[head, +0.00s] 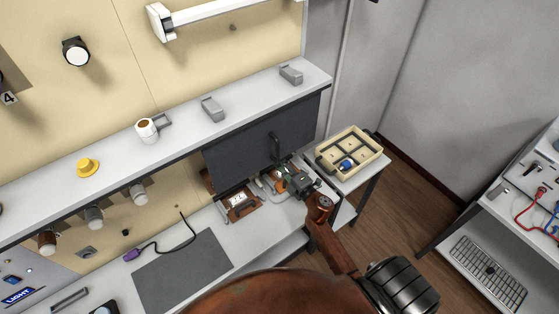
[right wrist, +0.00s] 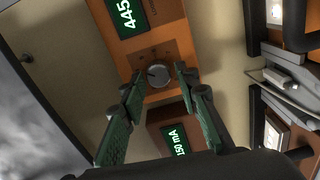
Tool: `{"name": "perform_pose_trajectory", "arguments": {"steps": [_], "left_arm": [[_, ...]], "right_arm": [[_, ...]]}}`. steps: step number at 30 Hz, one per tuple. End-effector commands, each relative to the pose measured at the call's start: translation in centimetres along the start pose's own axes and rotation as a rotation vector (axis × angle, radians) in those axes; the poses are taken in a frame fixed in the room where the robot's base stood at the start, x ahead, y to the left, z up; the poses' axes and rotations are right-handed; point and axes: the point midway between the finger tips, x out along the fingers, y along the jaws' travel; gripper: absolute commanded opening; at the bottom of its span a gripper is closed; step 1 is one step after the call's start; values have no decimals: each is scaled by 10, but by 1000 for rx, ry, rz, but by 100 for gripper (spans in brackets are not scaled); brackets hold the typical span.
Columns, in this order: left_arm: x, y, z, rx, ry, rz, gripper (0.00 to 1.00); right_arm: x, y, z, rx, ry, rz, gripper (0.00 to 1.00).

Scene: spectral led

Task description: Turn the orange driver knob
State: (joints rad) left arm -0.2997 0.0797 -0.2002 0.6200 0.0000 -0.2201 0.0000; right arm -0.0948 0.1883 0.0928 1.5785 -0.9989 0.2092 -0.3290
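The orange driver (right wrist: 165,45) fills the middle of the right wrist view, with a green-lit display reading 445 and a round grey knob (right wrist: 158,75) on its face. My right gripper (right wrist: 159,77) is open, one green-padded finger on each side of the knob. I cannot tell whether the fingers touch it. In the head view my right gripper (head: 292,183) reaches in under the shelf and largely hides the driver; the knob is not visible there. My left gripper is not in view.
A second unit with a 150 mA display (right wrist: 178,137) sits near the driver. A dark raised panel (head: 245,145) with a handle stands behind my gripper. A divided tray (head: 372,163) holding a blue item is to the right. A dark mat (head: 182,270) lies on the bench.

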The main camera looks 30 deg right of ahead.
Motion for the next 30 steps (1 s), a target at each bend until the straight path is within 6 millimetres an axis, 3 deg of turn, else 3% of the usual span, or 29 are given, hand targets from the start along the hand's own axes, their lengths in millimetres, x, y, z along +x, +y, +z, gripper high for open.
{"name": "perform_pose_trajectory", "arguments": {"steps": [4,14,17,30], "left_arm": [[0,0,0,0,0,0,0],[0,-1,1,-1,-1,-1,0],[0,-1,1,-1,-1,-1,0],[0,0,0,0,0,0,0]], "right_arm": [[1,1,-1,-1,1,2,40],[-4,1,-1,-1,2,2,40],[-15,0,0,0,1,1,40],[-100,0,-1,1,1,1,40]]}}
